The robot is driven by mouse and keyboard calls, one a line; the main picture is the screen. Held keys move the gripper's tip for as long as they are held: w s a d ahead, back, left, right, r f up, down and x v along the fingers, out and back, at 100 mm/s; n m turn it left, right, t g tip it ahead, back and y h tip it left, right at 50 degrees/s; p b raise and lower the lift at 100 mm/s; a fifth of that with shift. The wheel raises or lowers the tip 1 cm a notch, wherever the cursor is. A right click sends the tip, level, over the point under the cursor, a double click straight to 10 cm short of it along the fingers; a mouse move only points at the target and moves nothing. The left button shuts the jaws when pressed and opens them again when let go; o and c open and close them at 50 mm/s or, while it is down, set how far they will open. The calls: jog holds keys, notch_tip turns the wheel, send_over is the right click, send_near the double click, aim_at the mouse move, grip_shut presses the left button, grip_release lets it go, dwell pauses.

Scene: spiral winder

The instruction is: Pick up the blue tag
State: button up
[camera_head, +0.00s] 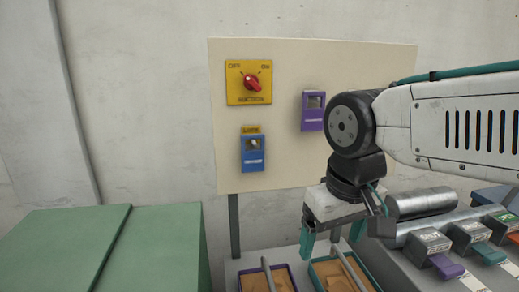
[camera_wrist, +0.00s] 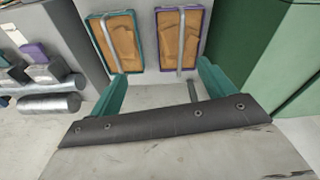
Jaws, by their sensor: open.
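The blue tag does not show in the wrist view.
The board (camera_head: 380,60) also carries a yellow switch plate (camera_head: 237,94) with a red knob and a purple tag (camera_head: 313,119). Trays with purple (camera_wrist: 206,22) and teal (camera_wrist: 97,51) rims lie below. A green cabinet (camera_head: 60,250) is at left; levers (camera_head: 472,232) are at right.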

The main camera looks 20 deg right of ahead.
aim_at(253, 150)
jog(key=w+a+r+m+t, duration=0.15)
jog(key=w+r, duration=0.25)
jog(key=w, duration=0.5)
jog(key=w+a+r+t, duration=0.1)
jog(key=w+a+r, duration=0.2)
jog(key=w, duration=0.6)
jog(key=shift+h, duration=0.3)
jog(key=w, duration=0.3)
jog(key=w+d, duration=0.1)
jog(key=w, duration=0.7)
jog(key=shift+w+d+r, duration=0.2)
jog(key=shift+w+d, duration=0.05)
jog(key=shift+d, duration=0.15)
jog(key=shift+x, duration=1.15)
jog(key=shift+w+f, duration=0.15)
jog(key=shift+f, duration=0.2)
jog(key=c, duration=1.1)
